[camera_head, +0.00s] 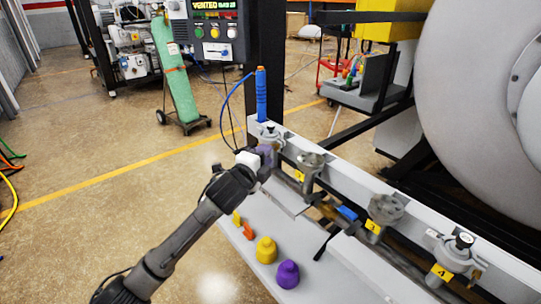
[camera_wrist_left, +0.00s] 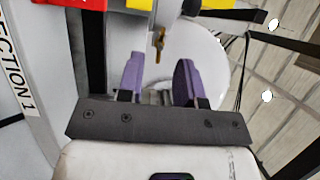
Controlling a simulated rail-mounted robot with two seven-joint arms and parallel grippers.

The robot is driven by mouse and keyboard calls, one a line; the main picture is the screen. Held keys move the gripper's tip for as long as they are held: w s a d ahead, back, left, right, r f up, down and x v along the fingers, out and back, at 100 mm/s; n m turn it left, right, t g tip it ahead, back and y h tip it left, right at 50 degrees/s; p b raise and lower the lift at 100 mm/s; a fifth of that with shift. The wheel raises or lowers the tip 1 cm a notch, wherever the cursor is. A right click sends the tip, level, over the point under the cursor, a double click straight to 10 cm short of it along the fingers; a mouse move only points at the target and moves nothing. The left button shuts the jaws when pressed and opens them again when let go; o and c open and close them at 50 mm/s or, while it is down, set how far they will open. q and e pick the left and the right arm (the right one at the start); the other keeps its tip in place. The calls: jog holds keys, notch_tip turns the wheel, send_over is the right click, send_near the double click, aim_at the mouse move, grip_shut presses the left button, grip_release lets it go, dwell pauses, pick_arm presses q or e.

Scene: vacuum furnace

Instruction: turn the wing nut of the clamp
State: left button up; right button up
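My left gripper (camera_head: 268,154) is at the left end of the grey rail, beside the first clamp fitting (camera_head: 268,133). In the left wrist view the gripper (camera_wrist_left: 161,72) has its two purple fingers wide apart, with nothing held between them. A small brass-coloured part, which looks like the wing nut (camera_wrist_left: 158,42), shows beyond the fingertips, between their lines. It appears apart from both fingers. In the head view my gripper hides the wing nut. My right gripper is not in view.
More metal fittings (camera_head: 310,168) (camera_head: 384,209) stand along the rail (camera_head: 340,170), with yellow number tags. A blue upright handle (camera_head: 261,96) rises beside the first fitting. Yellow (camera_head: 266,250) and purple (camera_head: 287,274) knobbed pieces stand on the lower shelf (camera_head: 308,283). Open floor lies left.

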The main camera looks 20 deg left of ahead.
pick_arm(q)
jog(key=shift+w+d+b, duration=0.2)
jog(key=shift+w+b, duration=0.25)
jog(key=shift+w, duration=1.35)
grip_shut()
